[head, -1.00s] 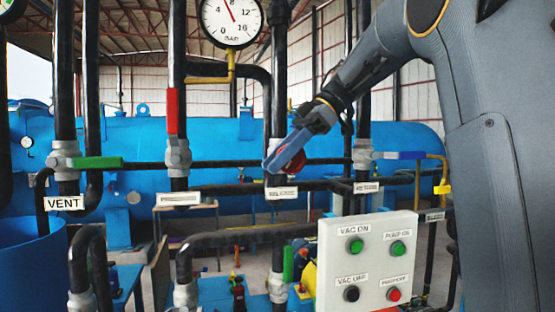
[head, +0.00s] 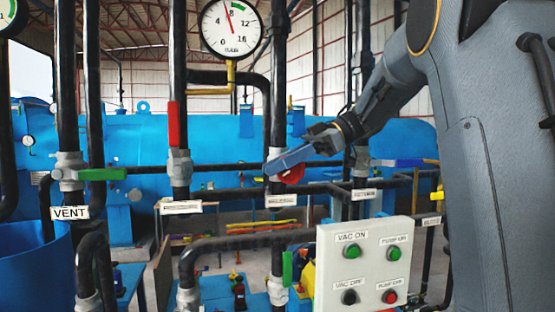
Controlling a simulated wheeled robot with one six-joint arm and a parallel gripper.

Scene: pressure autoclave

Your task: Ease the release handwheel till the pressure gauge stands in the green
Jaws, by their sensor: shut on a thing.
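The red release handwheel (head: 293,175) sits on the black vertical pipe in the middle of the head view. It is mostly hidden behind my gripper (head: 288,160), whose blue jaw lies across it. My gripper is shut on the handwheel, with the arm reaching in from the upper right. The round white pressure gauge (head: 243,34) is above and left of the handwheel, marked 0 to 16 bar. Its needle points up and slightly left, just short of the 8. A short green band lies near the 8 at the top of the dial, and the needle tip appears just left of it.
A red lever (head: 173,124) and a green lever (head: 103,174) are on pipes to the left. A blue lever (head: 398,163) is to the right. A white button box (head: 366,267) stands low in front. Black pipes cross below the handwheel.

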